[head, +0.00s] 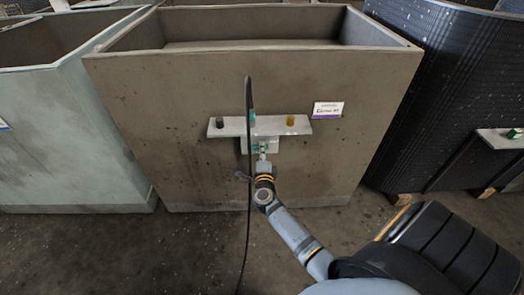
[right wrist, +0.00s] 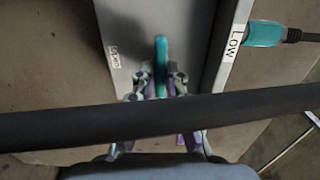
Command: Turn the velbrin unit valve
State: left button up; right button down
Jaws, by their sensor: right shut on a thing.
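A grey panel unit (head: 275,126) is fixed to the front of a large brown bin. A teal valve lever (right wrist: 161,58) stands out from the grey face under it in the right wrist view. My right gripper (head: 262,155) is at the underside of the unit. In the right wrist view its fingers (right wrist: 160,88) are shut around the lever, one on each side. The gripper hides the lever's near part. A white label reading "LOW" (right wrist: 236,40) is right of the lever, and a smaller label (right wrist: 114,57) is left of it. My left gripper is not in view.
A black cable (head: 248,200) hangs in front of the unit and crosses the right wrist view. A teal plug (right wrist: 264,34) sits beside the "LOW" label. Bins stand on both sides.

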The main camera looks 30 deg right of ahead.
jog(key=c, duration=1.4)
grip_release()
jog(key=v, duration=1.2)
jog(key=shift+s, duration=0.1)
jog(key=shift+f, duration=0.1)
